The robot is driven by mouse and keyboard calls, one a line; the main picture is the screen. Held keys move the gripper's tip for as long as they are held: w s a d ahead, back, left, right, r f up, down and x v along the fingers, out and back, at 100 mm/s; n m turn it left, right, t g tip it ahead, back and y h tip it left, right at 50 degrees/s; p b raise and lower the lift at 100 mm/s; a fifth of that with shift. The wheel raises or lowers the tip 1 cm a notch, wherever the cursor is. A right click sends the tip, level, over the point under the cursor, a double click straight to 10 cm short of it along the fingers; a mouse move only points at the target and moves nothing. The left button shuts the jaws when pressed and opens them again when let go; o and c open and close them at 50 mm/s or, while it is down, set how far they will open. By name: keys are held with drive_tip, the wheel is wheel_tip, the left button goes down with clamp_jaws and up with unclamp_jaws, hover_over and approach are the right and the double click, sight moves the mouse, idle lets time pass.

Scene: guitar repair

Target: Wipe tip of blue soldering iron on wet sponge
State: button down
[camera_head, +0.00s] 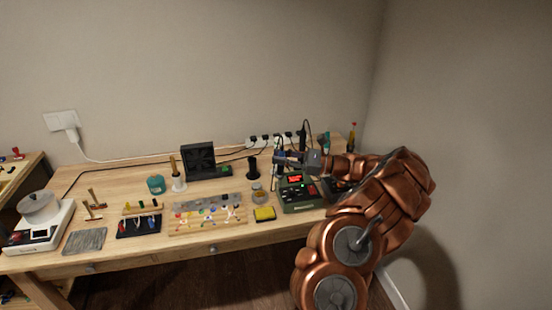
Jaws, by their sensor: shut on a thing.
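My gripper (287,159) is over the back right of the workbench, above and just behind the green soldering station. It is shut on a small dark-blue thing, which I take to be the blue soldering iron (280,154). The iron is small here and partly covered by the fingers, and I cannot make out its tip. The yellow sponge (264,213) lies in a dark holder near the front edge of the bench, left of the station. The gripper is well apart from the sponge, behind it and higher.
The green soldering station (300,194) with a red display stands right of the sponge. A round tin (258,196) sits behind the sponge. A wooden tray of small parts (207,217) lies to its left. A black fan box (199,160) and a power strip (277,141) with cables stand at the back.

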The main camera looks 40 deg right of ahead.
drive_tip(key=shift+d+r+p, duration=0.25)
drive_tip(key=shift+d+p, duration=0.15)
drive_tip(key=shift+d, duration=0.55)
drive_tip(key=shift+d+r+p, duration=0.2)
drive_tip(key=shift+d+p, duration=0.15)
drive_tip(key=shift+d, duration=0.55)
